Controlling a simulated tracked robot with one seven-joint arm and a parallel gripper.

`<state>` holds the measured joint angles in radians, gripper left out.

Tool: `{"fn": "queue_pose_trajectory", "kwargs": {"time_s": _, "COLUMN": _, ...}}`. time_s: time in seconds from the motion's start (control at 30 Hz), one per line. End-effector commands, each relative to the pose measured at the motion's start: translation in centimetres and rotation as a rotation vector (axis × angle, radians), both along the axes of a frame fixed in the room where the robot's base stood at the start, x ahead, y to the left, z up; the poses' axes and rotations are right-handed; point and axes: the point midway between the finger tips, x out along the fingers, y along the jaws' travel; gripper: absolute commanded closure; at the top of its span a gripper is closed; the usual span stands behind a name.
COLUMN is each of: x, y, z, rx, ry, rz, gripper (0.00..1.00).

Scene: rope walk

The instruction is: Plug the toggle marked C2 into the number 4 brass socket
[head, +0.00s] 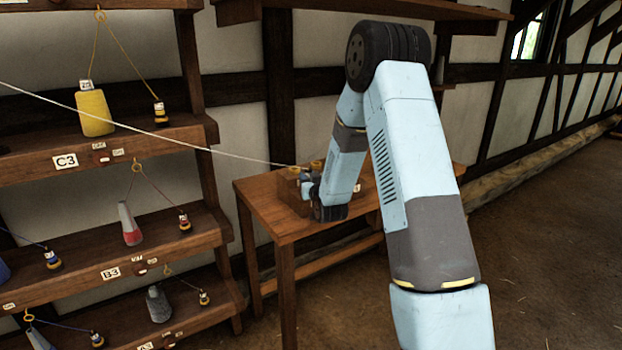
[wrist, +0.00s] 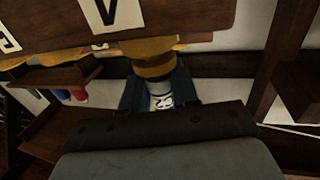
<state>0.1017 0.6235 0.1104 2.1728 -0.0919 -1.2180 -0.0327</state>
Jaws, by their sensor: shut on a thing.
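My gripper (wrist: 160,92) is shut on a toggle (wrist: 161,100) with a white band and dark marking; the marking is too small to read surely. In the wrist view a brass-yellow round part (wrist: 150,58) sits directly past the toggle, against the wooden socket block (wrist: 205,20). I cannot tell whether the toggle is in it or only lined up. In the head view the block (head: 289,192) stands on the wooden table, with brass sockets (head: 314,166) on top. My gripper (head: 308,186) is beside the block, partly hidden by my wrist. Socket numbers are not readable there.
The wooden table (head: 262,194) stands against the wall. A pale cord (head: 150,126) runs tight from the left toward the block. Shelves at left hold hanging weights, such as a yellow one (head: 94,112), and cards such as C3 (head: 65,161). The floor at right is clear.

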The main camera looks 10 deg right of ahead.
Motion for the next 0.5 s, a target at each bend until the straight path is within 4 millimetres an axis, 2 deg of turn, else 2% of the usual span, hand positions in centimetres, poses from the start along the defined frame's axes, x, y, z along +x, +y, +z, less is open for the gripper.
{"fn": "queue_pose_trajectory", "kwargs": {"time_s": 0.5, "x": -0.49, "y": -0.13, "z": 0.04, "rx": 0.000, "ry": -0.001, "rz": -0.001, "gripper": 1.00}}
